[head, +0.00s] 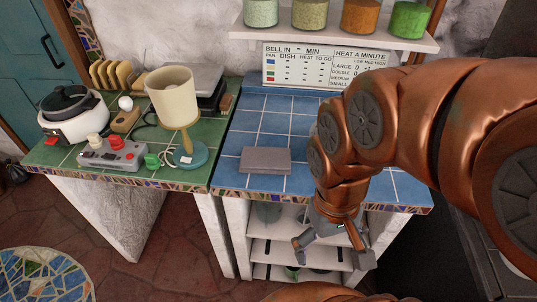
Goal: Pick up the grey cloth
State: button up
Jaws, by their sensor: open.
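The grey cloth (266,160) lies flat, as a folded rectangle, on the blue tiled counter (284,119), left of my arm. My gripper (331,266) hangs in front of the counter's front edge, to the right of the cloth and lower in the picture. Its fingers are spread apart with nothing between them. It is apart from the cloth. My copper arm covers the right part of the blue counter.
The green tiled counter (60,153) on the left holds a lamp (174,97), a white cooker (73,120), a grey box with knobs (111,153) and a toast rack (113,75). Jars stand on a high shelf (334,35). Open shelves (274,250) are below the blue counter.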

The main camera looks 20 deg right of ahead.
aim_at(253, 159)
jog(key=z, duration=0.1)
jog(key=k, duration=1.05)
jog(key=u, duration=1.15)
jog(key=i, duration=1.35)
jog(key=z, duration=0.55)
